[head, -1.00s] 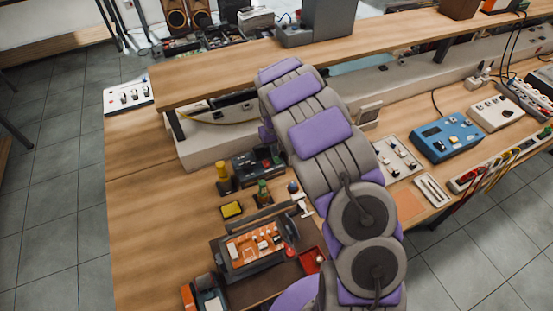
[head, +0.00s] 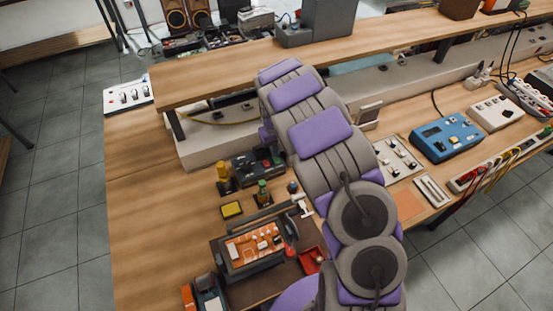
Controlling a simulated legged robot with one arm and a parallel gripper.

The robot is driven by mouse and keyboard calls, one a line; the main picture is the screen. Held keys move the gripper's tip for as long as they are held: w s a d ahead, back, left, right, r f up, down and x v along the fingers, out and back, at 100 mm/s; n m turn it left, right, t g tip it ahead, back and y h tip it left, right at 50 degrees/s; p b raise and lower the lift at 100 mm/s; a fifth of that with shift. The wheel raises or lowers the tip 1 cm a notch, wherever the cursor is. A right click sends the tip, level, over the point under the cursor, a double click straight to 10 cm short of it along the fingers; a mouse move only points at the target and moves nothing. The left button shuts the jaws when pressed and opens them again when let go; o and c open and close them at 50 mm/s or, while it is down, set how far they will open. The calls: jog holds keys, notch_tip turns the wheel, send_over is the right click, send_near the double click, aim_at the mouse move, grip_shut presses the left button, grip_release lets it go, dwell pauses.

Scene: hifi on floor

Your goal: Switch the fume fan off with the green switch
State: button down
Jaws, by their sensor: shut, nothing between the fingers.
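A dark box (head: 245,170) with small controls and a red spot on its top stands on the bench, left of my arm. I cannot make out a green switch on it at this size, and I cannot tell for certain which thing is the fume fan. My gripper (head: 269,155) is a small dark shape below the purple end of my arm, partly hidden by it. It is shut and empty, close over the right part of the dark box. I cannot tell whether it touches the box.
A white panel with switches (head: 128,95) lies at the bench's left edge. A yellow sponge (head: 232,208), a green-topped bottle (head: 263,190) and an orange-floored case (head: 252,247) stand nearer. A raised shelf (head: 215,78) crosses behind. The bench's left part is clear.

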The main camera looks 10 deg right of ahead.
jog(key=shift+f, duration=0.75)
dwell(0.4)
jog(key=shift+r, duration=0.15)
jog(key=shift+r+p, duration=1.2)
jog(key=shift+r, duration=2.2)
